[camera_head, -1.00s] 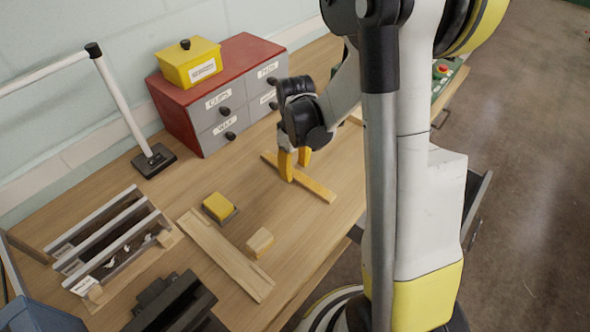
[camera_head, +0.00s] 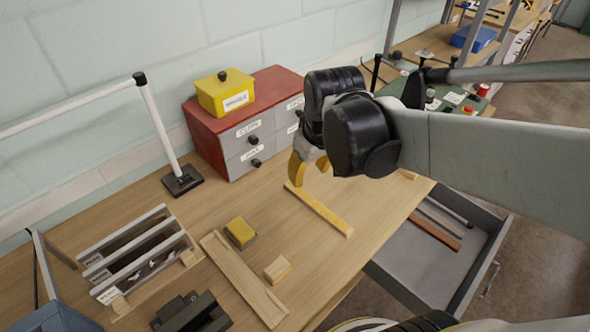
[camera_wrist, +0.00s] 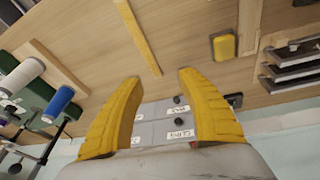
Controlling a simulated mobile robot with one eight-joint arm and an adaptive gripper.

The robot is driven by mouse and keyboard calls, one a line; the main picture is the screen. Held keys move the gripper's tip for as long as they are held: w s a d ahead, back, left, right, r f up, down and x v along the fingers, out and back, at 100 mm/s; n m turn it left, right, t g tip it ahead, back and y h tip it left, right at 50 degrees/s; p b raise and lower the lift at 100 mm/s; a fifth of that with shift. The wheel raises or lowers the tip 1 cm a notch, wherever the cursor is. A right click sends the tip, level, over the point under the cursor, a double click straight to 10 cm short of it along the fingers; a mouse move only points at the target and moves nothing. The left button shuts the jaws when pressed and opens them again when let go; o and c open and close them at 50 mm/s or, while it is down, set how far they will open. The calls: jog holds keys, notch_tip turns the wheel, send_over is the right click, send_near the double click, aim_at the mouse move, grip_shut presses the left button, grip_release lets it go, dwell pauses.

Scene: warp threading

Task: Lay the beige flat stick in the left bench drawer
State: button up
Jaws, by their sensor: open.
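The beige flat stick (camera_head: 318,208) lies flat on the bench top, right of the middle; it also shows in the wrist view (camera_wrist: 138,38). My gripper (camera_head: 309,172) is open and empty near the stick's far end. In the wrist view the fingers (camera_wrist: 155,78) are spread wide, with the stick ahead of the tips and apart from them. An open grey bench drawer (camera_head: 408,262) stands out below the bench's front edge. It holds a reddish-brown flat stick (camera_head: 435,231) and a dark rod (camera_head: 447,211). My arm covers part of the bench behind it.
A red cabinet (camera_head: 205,130) with grey drawers and a yellow box (camera_head: 226,93) stands at the back. A yellow block (camera_head: 240,232), a small wooden block (camera_head: 277,269), a wooden board (camera_head: 240,280) and a slotted rack (camera_head: 140,255) occupy the left of the bench.

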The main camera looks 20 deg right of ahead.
jog(key=s+a+r+m+t, duration=0.1)
jog(key=s+a+r+t, duration=0.1)
jog(key=s, duration=0.4)
jog(key=shift+a+r+m+t, duration=0.35)
jog(key=shift+a+t, duration=0.15)
jog(key=shift+a, duration=0.4)
jog(key=shift+o, duration=1)
jog(key=shift+s+a, duration=0.1)
jog(key=shift+s, duration=0.2)
jog(key=m+g+b, duration=0.5)
jog(key=m+g, duration=0.2)
jog(key=m, duration=2.5)
send_over(319, 207)
notch_tip(319, 207, down, 19)
jog(key=shift+s+r, duration=0.1)
jog(key=shift+f+b, duration=1.75)
jog(key=shift+f, duration=1.1)
jog(key=shift+r, duration=0.1)
grip_shut()
